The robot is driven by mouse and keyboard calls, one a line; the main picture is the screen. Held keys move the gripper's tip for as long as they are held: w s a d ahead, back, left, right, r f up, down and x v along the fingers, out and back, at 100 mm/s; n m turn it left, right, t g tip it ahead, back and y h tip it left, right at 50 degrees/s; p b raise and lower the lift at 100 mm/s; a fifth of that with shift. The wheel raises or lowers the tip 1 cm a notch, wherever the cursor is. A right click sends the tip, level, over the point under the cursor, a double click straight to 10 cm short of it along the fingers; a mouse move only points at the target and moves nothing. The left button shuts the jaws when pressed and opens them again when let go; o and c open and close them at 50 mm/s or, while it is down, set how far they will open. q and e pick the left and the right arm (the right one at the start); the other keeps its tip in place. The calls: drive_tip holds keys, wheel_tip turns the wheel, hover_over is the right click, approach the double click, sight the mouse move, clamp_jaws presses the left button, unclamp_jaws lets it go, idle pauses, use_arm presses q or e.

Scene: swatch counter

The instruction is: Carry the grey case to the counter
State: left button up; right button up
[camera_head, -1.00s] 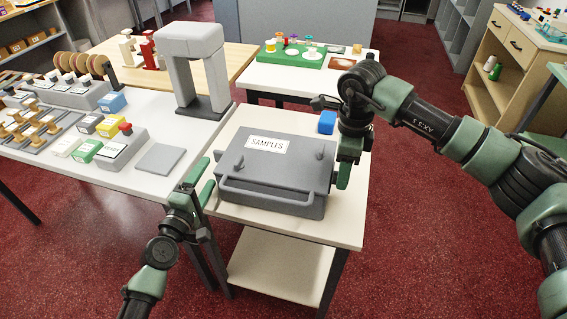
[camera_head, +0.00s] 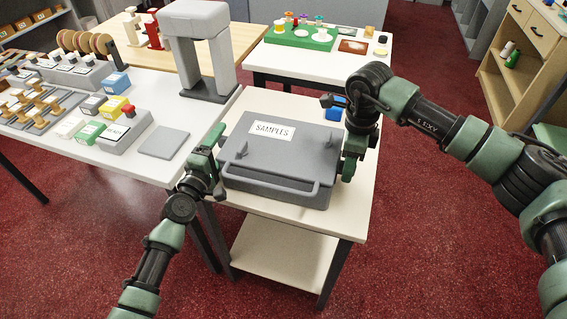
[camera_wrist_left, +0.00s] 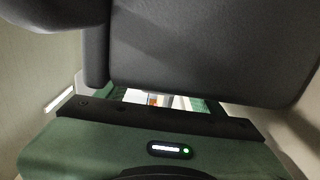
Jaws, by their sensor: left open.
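The grey case (camera_head: 275,182) lies flat on a small white-topped stand (camera_head: 345,215). Its lid has a "SAMPLES" label and a peg near each side, and a bar handle runs along its front. My left gripper (camera_head: 218,160) is open at the case's left side; I cannot tell whether it touches. In the left wrist view, dark grey surfaces fill the space close in front of the green gripper body (camera_wrist_left: 150,145). My right gripper (camera_head: 347,168) is at the case's right side, its fingers mostly hidden, so its opening is unclear.
The white counter (camera_head: 150,185) at left holds a grey pad (camera_head: 163,143), coloured boxes, sample racks and a grey arch (camera_head: 200,50). A table at the back carries a green tray (camera_head: 300,38). The stand has a lower shelf (camera_head: 285,252).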

use_arm(q)
drive_tip(key=shift+x, duration=1.6)
use_arm(e)
drive_tip(key=shift+f, duration=1.6)
use_arm(q)
drive_tip(key=c, duration=0.9)
use_arm(e)
clamp_jaws()
use_arm(q)
clamp_jaws()
use_arm(e)
drive_tip(key=shift+r, duration=0.1)
